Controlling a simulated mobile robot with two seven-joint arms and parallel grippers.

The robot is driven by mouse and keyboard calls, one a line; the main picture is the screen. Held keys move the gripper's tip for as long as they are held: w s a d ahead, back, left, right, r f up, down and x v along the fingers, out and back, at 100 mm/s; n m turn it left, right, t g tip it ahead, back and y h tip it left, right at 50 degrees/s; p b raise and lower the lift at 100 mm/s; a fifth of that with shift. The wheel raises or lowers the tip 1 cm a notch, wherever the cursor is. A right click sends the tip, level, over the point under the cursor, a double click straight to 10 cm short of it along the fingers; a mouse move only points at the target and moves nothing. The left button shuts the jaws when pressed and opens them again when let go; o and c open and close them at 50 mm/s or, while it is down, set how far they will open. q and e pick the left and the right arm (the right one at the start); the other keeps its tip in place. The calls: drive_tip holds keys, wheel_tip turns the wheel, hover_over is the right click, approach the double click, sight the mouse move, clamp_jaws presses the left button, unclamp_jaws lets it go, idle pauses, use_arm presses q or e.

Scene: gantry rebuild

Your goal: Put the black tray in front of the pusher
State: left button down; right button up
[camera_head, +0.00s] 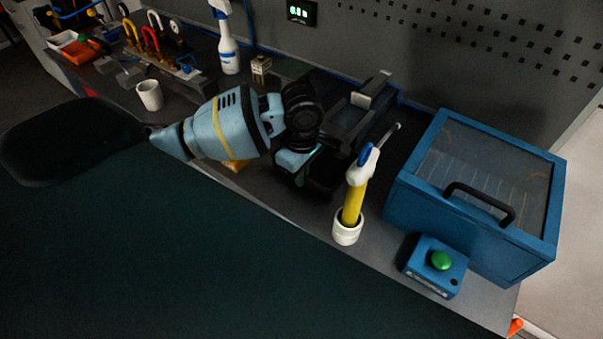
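My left gripper (296,160) hangs from the light blue arm over the middle of the bench, seen mostly from its back. Its fingertips are hidden, so I cannot tell whether it is open or shut. A black tray (324,174) shows just right of and below the gripper, dark against the dark bench and partly hidden. I cannot tell whether the gripper touches it. A black mechanism (345,122) with a grey block on top, which looks like the pusher, stands behind the tray. My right gripper is not in view.
A yellow-handled tool stands in a white cup (347,233) right of the tray. Farther right are a blue lidded box (408,209) and a blue box with a green button (440,261). A spray bottle (229,54) and white mug (150,95) stand left.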

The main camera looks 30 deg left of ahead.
use_arm(q)
drive_tip(key=shift+f, duration=0.1)
drive_tip(key=c, duration=1.6)
unclamp_jaws()
drive_tip(key=shift+c, duration=0.2)
wheel_tip(320, 180, up, 12)
